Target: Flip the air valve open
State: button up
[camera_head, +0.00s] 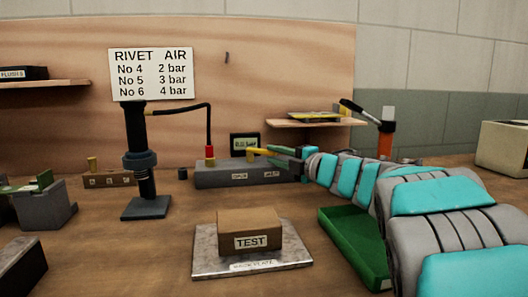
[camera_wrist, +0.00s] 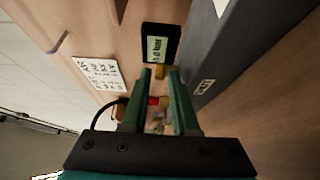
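A grey valve block (camera_head: 220,177) stands on the bench against the wooden backboard, with two small labels on its front that I cannot read for sure. A yellow lever-like piece (camera_head: 261,151) shows above its right part, at my gripper's tips. My gripper (camera_head: 280,156) reaches in from the right. In the wrist view, the green fingers of my gripper (camera_wrist: 160,78) are apart, and a yellow piece (camera_wrist: 160,71) shows between or just beyond their tips. I cannot tell whether they touch it. The block's grey side (camera_wrist: 228,48) runs along the right there.
A small display (camera_head: 245,143) stands behind the block. A red hose fitting (camera_head: 210,152) sits on its left part, with a black hose to the dark stand (camera_head: 146,180). A TEST block (camera_head: 248,228) on a metal plate and a green tray (camera_head: 350,250) lie in front.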

jog(key=shift+x, duration=1.9)
jog(key=shift+c, duration=0.2)
grip_shut()
